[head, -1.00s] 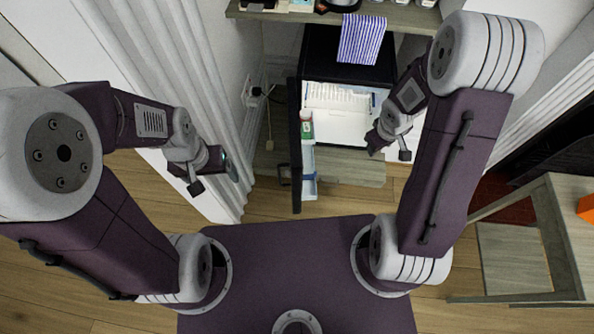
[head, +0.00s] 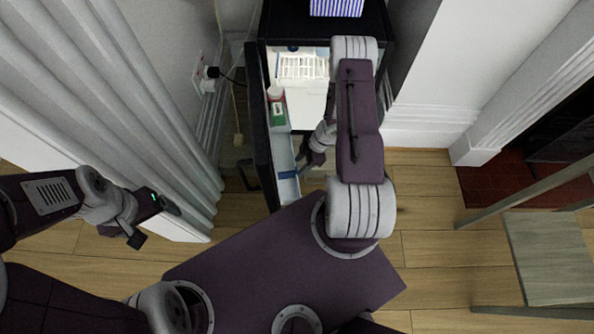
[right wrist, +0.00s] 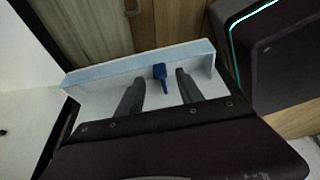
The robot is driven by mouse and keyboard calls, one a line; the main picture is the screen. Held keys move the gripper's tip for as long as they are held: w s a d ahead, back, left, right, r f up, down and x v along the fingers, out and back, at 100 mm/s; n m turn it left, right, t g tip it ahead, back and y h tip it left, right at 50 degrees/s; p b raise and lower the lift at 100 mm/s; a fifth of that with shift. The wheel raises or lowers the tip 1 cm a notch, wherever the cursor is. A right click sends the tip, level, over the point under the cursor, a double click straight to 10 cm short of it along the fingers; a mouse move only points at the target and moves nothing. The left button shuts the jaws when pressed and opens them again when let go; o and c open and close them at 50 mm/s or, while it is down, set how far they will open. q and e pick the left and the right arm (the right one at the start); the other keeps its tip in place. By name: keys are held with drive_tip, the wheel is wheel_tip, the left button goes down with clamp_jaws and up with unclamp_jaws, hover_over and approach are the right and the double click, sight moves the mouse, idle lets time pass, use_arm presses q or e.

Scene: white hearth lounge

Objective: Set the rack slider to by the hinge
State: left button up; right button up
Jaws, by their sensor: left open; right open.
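The black fridge (head: 378,32) stands open, its door (head: 259,130) swung out on the left. A pale blue door rack (head: 286,160) is on the door's inner side. In the right wrist view the rack (right wrist: 110,75) spans the picture, with a small blue slider (right wrist: 160,72) a little right of its middle. My right gripper (right wrist: 158,80) is open, its fingers on either side of the slider in the picture; contact cannot be told. My left gripper (head: 153,222) is open and empty near the curtain.
A striped cloth (head: 336,6) lies over the fridge top. The white curtain (head: 130,120) is at left. A wooden table (head: 545,255) stands at right. Floor between is clear.

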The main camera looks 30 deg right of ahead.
sight(297, 169)
drive_tip(key=b+x, duration=0.1)
drive_tip(key=x, duration=0.2)
drive_tip(key=shift+f, duration=0.2)
clamp_jaws()
idle(1.3)
